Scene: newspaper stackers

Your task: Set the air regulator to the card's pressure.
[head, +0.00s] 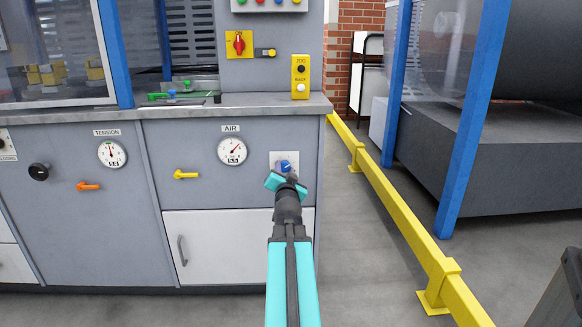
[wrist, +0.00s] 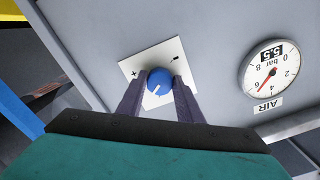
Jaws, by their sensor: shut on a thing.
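The air regulator is a round blue knob (wrist: 158,82) with a white pointer line, on a white plate (wrist: 135,68) marked plus and minus. In the head view the knob (head: 286,166) is partly hidden. My gripper (wrist: 161,88) is shut on the knob, one finger on each side; it also shows in the head view (head: 284,179). The round AIR gauge (head: 232,151) sits left of the knob. In the wrist view the gauge (wrist: 272,70) appears upside down, with a red needle and a small window that seems to read 5.5. I cannot make out a separate card.
A yellow lever (head: 186,174) lies left of the knob, below the gauge. The TENSION gauge (head: 112,154), an orange lever (head: 88,186) and a black knob (head: 39,172) are farther left. The worktop edge (head: 230,108) runs above. A yellow rail (head: 395,210) stands right.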

